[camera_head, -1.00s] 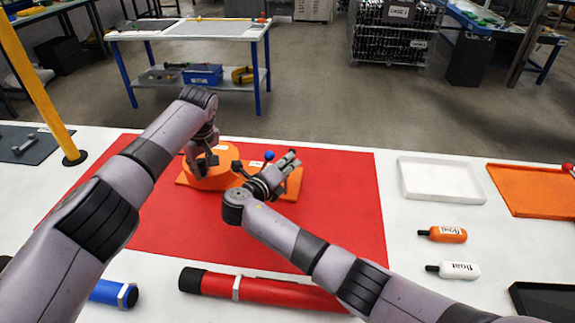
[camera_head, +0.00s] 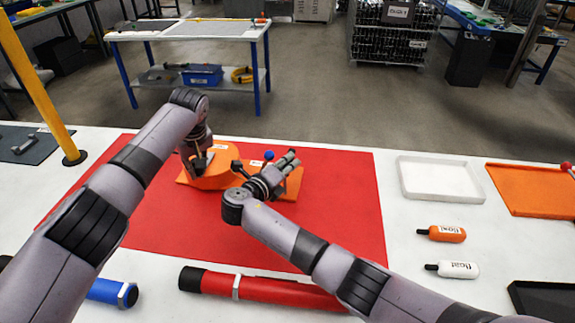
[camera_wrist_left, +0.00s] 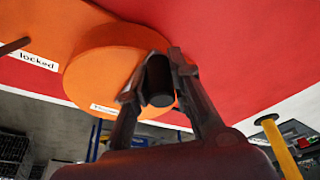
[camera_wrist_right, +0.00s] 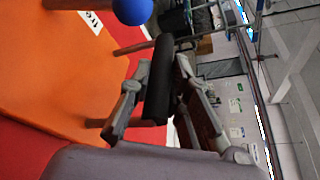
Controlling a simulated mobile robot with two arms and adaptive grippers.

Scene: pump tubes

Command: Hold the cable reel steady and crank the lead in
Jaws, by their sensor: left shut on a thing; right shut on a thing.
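The orange cable reel (camera_head: 215,176) stands on an orange base (camera_head: 292,184) on the red mat (camera_head: 300,240). The reel's round face also shows in the left wrist view (camera_wrist_left: 95,75). My left gripper (camera_head: 192,158) is shut on a black crank knob (camera_wrist_left: 160,82) that stands out from this face. My right gripper (camera_head: 290,163) is at the base's right part, shut on a black grip bar (camera_wrist_right: 162,75). A blue ball knob (camera_head: 269,155) sits between the two grippers. The lead cannot be made out.
A yellow post (camera_head: 40,88) stands at the left. A white tray (camera_head: 440,180), an orange float (camera_head: 446,234) and a white float (camera_head: 457,269) lie right of the mat. A red tube (camera_head: 265,289) and a blue tube (camera_head: 110,292) lie at the front.

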